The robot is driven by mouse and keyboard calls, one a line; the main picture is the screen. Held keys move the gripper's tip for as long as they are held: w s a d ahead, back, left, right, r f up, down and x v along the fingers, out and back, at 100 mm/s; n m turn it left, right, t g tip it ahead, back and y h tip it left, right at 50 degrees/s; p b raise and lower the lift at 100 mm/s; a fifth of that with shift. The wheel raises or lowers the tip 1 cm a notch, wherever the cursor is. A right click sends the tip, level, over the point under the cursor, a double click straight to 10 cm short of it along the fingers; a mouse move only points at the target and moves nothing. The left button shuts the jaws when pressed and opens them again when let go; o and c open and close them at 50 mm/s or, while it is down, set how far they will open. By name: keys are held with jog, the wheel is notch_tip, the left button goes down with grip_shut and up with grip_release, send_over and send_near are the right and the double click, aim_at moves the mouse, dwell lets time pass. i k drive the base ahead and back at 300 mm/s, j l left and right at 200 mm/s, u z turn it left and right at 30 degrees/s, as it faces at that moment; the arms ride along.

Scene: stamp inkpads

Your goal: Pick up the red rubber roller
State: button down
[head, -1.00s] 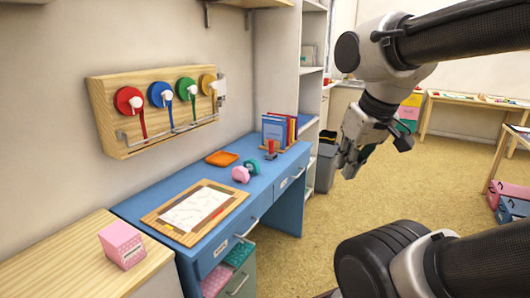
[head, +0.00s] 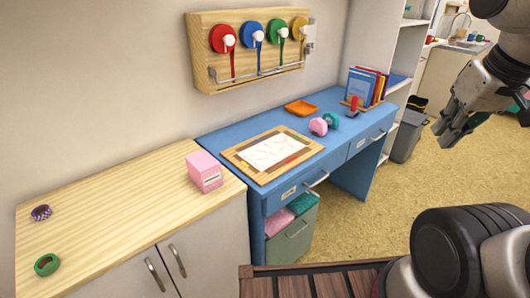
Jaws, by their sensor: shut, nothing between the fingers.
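A small upright item with a red handle and a dark base (head: 353,104) stands near the right end of the blue desk (head: 225,135), in front of the books. It may be the red rubber roller, but it is too small to be sure. My gripper (head: 447,132) is at the right of the head view, in the air right of the desk and apart from everything on it. Its fingers are together and hold nothing.
On the desk are a framed board with paper (head: 240,158), a pink round item (head: 318,126), a green one (head: 331,119) and an orange tray (head: 300,107). A pink box (head: 204,172) sits on the wooden cabinet (head: 120,205). A grey bin (head: 405,140) stands right of the desk.

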aim_at(352, 112)
jog(key=i+l+u, duration=0.1)
jog(key=l, duration=0.4)
jog(key=i+l+u, duration=0.15)
jog(key=l, duration=0.4)
jog(key=i+l+u, duration=0.1)
jog(key=i+l, duration=0.15)
jog(key=l, duration=0.3)
jog(key=i+l+u, duration=0.15)
jog(key=l, duration=0.4)
jog(key=l+u, duration=0.1)
jog(key=l, duration=0.45)
jog(key=i+l, duration=0.2)
jog(key=i+l+u, duration=0.1)
jog(key=l, duration=0.3)
jog(key=i, duration=0.1)
